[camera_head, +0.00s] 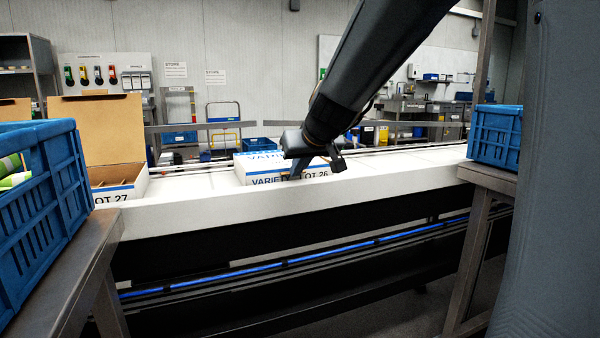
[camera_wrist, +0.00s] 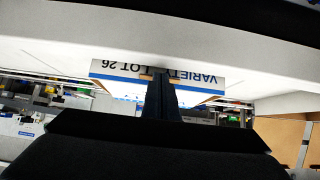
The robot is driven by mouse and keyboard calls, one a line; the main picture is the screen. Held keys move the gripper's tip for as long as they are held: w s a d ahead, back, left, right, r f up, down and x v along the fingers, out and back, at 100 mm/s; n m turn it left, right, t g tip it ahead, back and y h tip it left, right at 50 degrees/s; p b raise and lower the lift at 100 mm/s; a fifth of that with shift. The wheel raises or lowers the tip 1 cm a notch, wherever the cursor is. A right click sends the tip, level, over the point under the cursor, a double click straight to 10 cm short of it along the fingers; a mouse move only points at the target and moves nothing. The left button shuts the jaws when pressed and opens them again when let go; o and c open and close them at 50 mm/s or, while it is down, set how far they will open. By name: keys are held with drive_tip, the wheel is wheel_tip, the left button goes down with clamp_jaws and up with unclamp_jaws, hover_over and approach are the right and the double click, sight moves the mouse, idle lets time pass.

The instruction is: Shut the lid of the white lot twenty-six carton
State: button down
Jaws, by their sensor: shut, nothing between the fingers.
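The white lot twenty-six carton (camera_head: 262,180) stands on the white conveyor, its front reading "VARIETY LOT 26". Its lid (camera_head: 256,158), white with a blue band, lies low over the top. In the wrist view the carton front (camera_wrist: 118,70) appears upside down, with thin tan edges at both sides below it. I cannot tell whether the lid is fully flush. My gripper (camera_head: 294,176) is shut and empty at the carton's upper front edge, over the lettering. Its fingers (camera_wrist: 158,78) cover the middle of the carton in the wrist view; contact is unclear.
An open lot twenty-seven carton (camera_head: 118,192) with its tan lid upright stands left on the conveyor (camera_head: 200,210). A blue crate (camera_head: 50,195) with green-and-white items sits at the near left. Another blue crate (camera_head: 496,136) sits on a stand at right. The conveyor right of the gripper is clear.

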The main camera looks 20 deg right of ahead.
drive_tip(key=shift+f, duration=0.75)
drive_tip(key=shift+w, duration=0.2)
drive_tip(key=shift+r, duration=0.6)
drive_tip(key=shift+r, duration=0.1)
